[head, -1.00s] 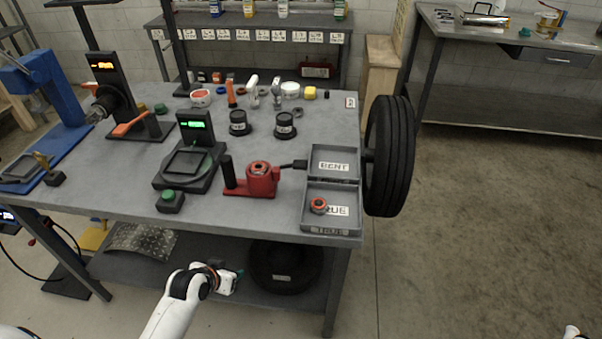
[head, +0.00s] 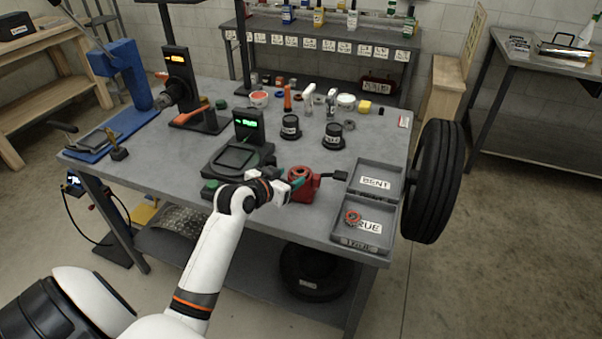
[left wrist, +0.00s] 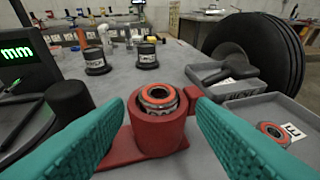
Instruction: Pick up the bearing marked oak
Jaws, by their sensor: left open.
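A bearing with an orange-red ring (left wrist: 159,97) sits in the cup of a red fixture (left wrist: 158,133) on the bench. It also shows in the head view inside the red fixture (head: 303,187). A second bearing with an orange-red ring (head: 353,217) lies in the tray compartment labelled TRUE; the left wrist view shows it at the right (left wrist: 273,132). I cannot read an oak mark on either. My left gripper (left wrist: 160,104) is open and empty, its teal fingers on either side of the fixture's cup in that view. My right gripper is not in view.
A grey two-part tray (head: 385,249) with BENT and TRUE labels stands at the bench's right, beside a tyre (head: 434,182). A gauge with a green display (head: 248,124) stands left of the fixture. Two black pots (head: 290,128) (head: 333,136) stand behind it.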

